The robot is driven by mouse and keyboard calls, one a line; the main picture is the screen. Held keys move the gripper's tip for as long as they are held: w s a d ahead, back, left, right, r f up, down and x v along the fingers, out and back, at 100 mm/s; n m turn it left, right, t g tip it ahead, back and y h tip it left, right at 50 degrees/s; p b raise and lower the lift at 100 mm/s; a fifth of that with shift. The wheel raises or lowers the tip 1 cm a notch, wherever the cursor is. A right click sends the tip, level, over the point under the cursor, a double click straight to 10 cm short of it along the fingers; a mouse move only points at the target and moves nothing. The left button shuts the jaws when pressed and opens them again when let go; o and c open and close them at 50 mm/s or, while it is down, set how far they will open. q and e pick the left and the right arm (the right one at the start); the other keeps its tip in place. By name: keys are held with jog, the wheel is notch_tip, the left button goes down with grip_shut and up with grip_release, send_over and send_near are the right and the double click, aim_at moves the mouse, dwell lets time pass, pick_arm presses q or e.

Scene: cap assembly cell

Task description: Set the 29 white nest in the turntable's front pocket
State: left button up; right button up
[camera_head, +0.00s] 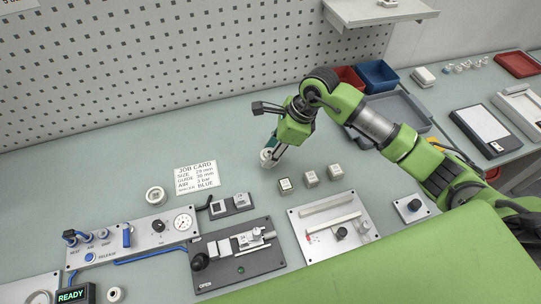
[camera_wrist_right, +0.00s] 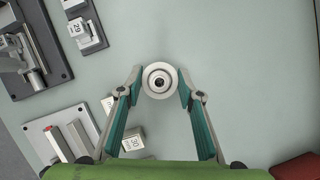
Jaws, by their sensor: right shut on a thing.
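My right gripper (camera_head: 271,150) is shut on a round white nest (camera_head: 266,158) with a dark centre hole. In the right wrist view the nest (camera_wrist_right: 160,81) sits between the two fingertips (camera_wrist_right: 160,88), seen from above. Its size mark cannot be read. The gripper is over the bench, behind the row of small blocks; how high the nest is cannot be told. My left gripper is not in view.
Several small grey blocks (camera_head: 311,178) stand in front of the gripper. A white plate with tools (camera_head: 318,240), a dark fixture (camera_head: 263,262) and a gauge panel (camera_head: 150,240) lie nearer. The job card (camera_head: 196,177) lies left. Bins (camera_head: 378,75) stand behind my right arm.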

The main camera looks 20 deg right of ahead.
notch_tip(320, 180, down, 2)
jog(key=shift+a+f+p, duration=0.1)
jog(key=shift+f+p, duration=0.05)
jog(key=shift+p, duration=0.7)
jog(key=shift+f, duration=0.5)
jog(key=shift+f, duration=0.15)
jog(key=o, duration=1.2)
jog(key=shift+r, duration=0.2)
